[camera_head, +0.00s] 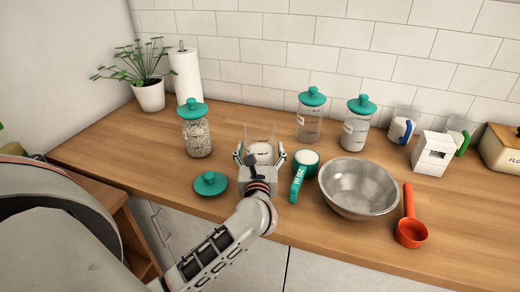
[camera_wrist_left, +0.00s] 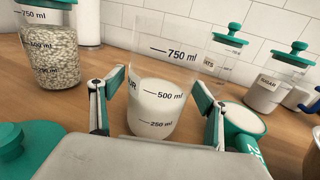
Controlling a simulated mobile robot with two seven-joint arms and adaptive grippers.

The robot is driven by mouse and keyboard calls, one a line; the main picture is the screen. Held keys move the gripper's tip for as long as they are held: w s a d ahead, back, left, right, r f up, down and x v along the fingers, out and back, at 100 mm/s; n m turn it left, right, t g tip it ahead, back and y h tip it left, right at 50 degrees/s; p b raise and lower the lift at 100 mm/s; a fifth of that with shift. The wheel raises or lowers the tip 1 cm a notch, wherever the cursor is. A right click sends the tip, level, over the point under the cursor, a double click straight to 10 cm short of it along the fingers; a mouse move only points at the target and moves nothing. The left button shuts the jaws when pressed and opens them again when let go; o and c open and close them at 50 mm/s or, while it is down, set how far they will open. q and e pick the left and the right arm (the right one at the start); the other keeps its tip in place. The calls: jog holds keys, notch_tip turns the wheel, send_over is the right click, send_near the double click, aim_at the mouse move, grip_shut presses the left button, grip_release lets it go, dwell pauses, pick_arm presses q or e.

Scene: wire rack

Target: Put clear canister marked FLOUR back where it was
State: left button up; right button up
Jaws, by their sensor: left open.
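The clear canister (camera_head: 260,134) stands upright and lidless on the counter, part filled with white powder. In the left wrist view the canister (camera_wrist_left: 165,78) shows volume marks and the end of a label reading "UR". My left gripper (camera_head: 260,159) is open, with one finger on each side of the canister; in the left wrist view I see small gaps between the fingers and the glass. A teal lid (camera_head: 210,183) with a knob lies on the counter to the left of the gripper. My right gripper is not in view.
A teal measuring cup (camera_head: 306,159) holding white powder stands close right of the canister, beside a metal bowl (camera_head: 360,187) and red scoop (camera_head: 411,232). A grain jar (camera_head: 197,137) stands left; two lidded canisters, one clear (camera_head: 309,122) and one marked SUGAR (camera_wrist_left: 271,90), stand behind.

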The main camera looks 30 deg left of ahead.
pick_arm(q)
jog(key=b+v, duration=0.1)
jog(key=v, duration=1.1)
